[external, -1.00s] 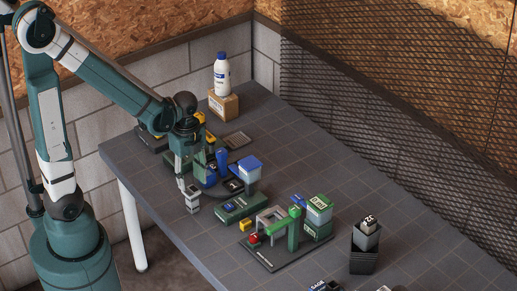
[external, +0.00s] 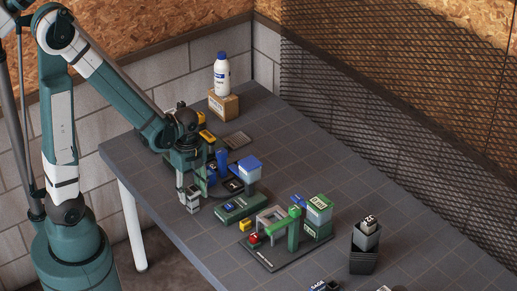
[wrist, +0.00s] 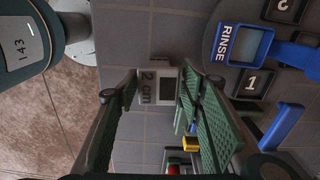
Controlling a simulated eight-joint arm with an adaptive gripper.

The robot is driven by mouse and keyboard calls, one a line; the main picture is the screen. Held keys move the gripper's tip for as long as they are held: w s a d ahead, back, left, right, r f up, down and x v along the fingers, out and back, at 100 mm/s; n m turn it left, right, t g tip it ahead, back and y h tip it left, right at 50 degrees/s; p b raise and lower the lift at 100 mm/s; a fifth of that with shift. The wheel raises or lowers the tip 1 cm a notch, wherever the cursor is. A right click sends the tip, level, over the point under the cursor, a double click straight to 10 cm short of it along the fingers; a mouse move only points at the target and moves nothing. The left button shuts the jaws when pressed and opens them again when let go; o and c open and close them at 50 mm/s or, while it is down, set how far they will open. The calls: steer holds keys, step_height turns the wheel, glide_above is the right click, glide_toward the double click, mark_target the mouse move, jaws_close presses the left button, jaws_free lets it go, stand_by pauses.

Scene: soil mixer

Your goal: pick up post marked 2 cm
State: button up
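The post marked 2 cm (wrist: 158,86) is a small pale block with a dark inset panel, and its label reads sideways in the wrist view. In the external view the post (external: 192,205) stands near the table's left front edge. My gripper (wrist: 159,88) is open, with its green padded fingers on either side of the post in the picture. In the external view my gripper (external: 188,192) reaches down at the post, partly covering it. I cannot tell whether a finger touches the post.
A blue-and-grey RINSE station (wrist: 240,45) with a plate marked 1 is close on the right in the wrist view. A green stand with a red part (external: 280,240) and a dark bin (external: 363,258) stand farther right. The table edge is close by.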

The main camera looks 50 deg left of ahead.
mark_target(192, 203)
steer(key=shift+s+f+b, duration=0.1)
steer(key=shift+f+b, duration=1)
steer(key=shift+f, duration=1.55)
steer(key=c, duration=1)
